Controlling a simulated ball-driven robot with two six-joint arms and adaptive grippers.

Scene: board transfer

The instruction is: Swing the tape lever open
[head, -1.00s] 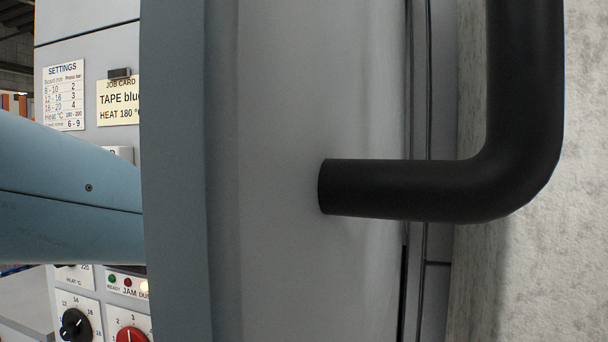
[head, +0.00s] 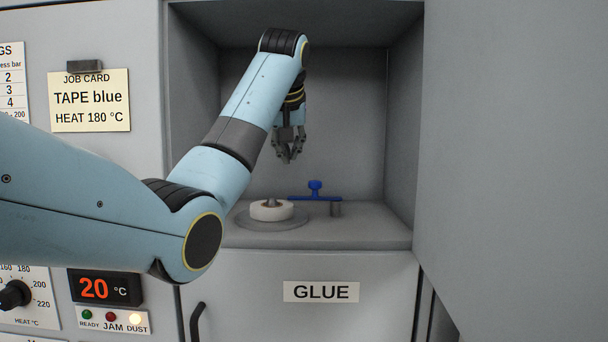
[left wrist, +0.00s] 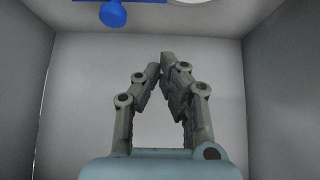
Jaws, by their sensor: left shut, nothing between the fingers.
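The blue tape lever (head: 315,190) with its round knob lies level inside the open recess. Its right end is by a short grey post (head: 336,209); its left end reaches the edge of a white tape roll (head: 271,211). Whether they touch I cannot tell. My left gripper (head: 289,159) points down inside the recess, above and a little left of the knob, shut and empty. In the left wrist view the fingertips (left wrist: 166,62) meet, and the lever (left wrist: 113,13) and part of the roll (left wrist: 184,3) show at the top edge, apart from the fingers. My right gripper is out of view.
The recess walls (head: 405,120) stand close on both sides. The roll sits on a grey disc (head: 245,222) on the recess floor. Below is a GLUE panel (head: 330,320) with a black handle (head: 196,325). A job card (head: 89,100) reads TAPE blue. A large grey panel (head: 520,150) fills the right.

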